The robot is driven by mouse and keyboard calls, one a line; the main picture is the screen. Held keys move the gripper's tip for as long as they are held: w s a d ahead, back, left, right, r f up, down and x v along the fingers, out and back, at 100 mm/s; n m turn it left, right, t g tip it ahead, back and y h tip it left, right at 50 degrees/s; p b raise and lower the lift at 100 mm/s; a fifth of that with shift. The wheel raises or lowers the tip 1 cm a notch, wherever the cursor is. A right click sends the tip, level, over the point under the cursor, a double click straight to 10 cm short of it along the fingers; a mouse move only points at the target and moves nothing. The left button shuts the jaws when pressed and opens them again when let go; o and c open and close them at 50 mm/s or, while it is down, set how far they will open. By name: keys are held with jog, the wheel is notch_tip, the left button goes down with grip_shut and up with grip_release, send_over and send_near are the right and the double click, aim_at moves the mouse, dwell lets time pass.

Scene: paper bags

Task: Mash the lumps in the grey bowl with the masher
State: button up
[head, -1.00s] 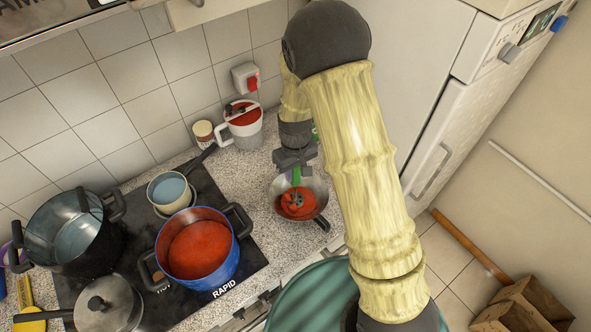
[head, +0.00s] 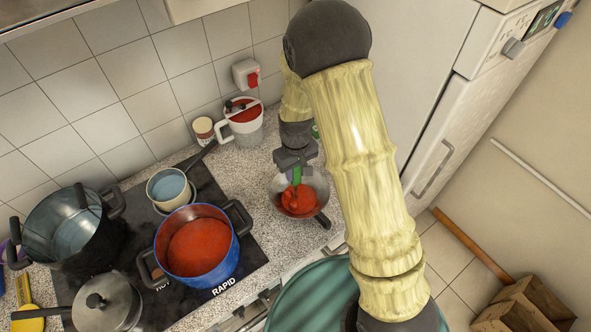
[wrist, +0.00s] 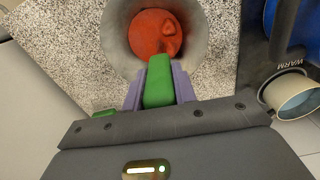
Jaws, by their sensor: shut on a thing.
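The grey bowl (head: 314,183) stands on the speckled counter to the right of the stove, with red lumpy food (head: 299,200) in it. The bowl (wrist: 117,42) and the food (wrist: 150,32) also show in the wrist view. My gripper (head: 296,172) is above the bowl, shut on the green handle of the masher (head: 297,176). In the wrist view the purple-grey fingers of my gripper (wrist: 158,88) clasp the green handle (wrist: 158,78). The masher's head is hidden, apparently down in the red food. A rounded lump shows at the food's right side in the wrist view.
A blue pot (head: 231,262) with red content stands on the black stove (head: 255,250), near a cream pan (head: 153,192), a dark pot (head: 62,205) and a lidded pan (head: 118,300). A white jug (head: 247,127) stands behind the bowl. The fridge (head: 400,90) is at right.

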jog(key=shift+f, duration=0.25)
dwell(0.9)
jog(key=shift+r+p, duration=0.95)
jog(key=shift+r, duration=0.5)
